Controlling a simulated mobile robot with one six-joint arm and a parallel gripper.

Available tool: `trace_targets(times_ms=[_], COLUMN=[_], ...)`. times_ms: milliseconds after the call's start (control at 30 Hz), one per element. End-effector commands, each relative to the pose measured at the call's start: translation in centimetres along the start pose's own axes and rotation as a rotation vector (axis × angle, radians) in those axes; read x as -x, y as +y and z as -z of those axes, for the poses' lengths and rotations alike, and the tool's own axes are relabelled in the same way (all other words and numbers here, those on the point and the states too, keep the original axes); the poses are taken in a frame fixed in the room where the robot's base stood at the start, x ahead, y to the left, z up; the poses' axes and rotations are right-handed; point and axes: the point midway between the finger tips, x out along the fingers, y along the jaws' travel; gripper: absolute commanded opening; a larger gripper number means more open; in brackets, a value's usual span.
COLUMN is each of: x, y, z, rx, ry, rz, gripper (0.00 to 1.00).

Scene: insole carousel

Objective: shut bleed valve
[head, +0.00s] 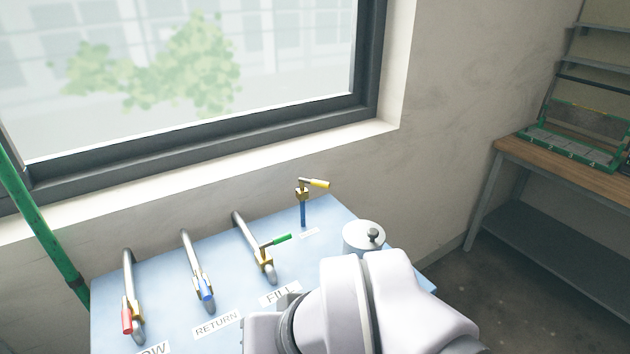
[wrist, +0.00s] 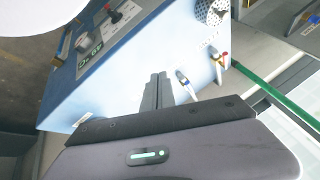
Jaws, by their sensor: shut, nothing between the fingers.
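The likely bleed valve (head: 303,195) is a brass valve on a short upright blue pipe at the back of the light-blue cabinet top. Its yellow handle (head: 318,183) points right, roughly level, across the pipe. The small label in front of it is too small to read. I cannot make out this valve in the wrist view. My gripper (wrist: 158,78) shows in the wrist view with its grey fingers together and empty, in front of the blue cabinet (wrist: 130,85). In the head view my arm hides the gripper.
Red (head: 127,318), blue (head: 207,291) and green (head: 278,240) valve handles sit on curved grey pipes left of the yellow one. A grey lidded pot (head: 362,236) stands to its right. A window is behind; a wooden bench (head: 540,158) stands at right.

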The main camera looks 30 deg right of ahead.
Motion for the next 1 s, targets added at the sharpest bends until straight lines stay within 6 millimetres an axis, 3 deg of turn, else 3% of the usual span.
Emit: trace_targets(times_ms=[133, 200, 267, 367, 400, 500, 600, 733, 1000], x=[0.2, 1.4, 3.0, 4.8, 4.7, 3.3, 1.2, -0.9, -5.0], y=[-0.1, -0.6, -1.0, -0.9, -0.2, 2.4, 5.4, 7.8, 10.1], z=[0.3, 2.7, 7.0, 16.8, 20.6, 28.3, 33.0, 35.3, 34.7], rx=[-0.003, -0.028, -0.077, -0.192, -0.236, -0.338, -0.410, -0.454, -0.459], ry=[-0.001, -0.007, -0.018, -0.033, -0.036, -0.036, -0.030, -0.023, -0.024], rz=[-0.003, -0.032, -0.088, -0.217, -0.270, -0.387, -0.471, -0.524, -0.532], gripper=[0.00, 0.00, 0.00, 0.00, 0.00, 0.00, 0.00, 0.00, 0.00])
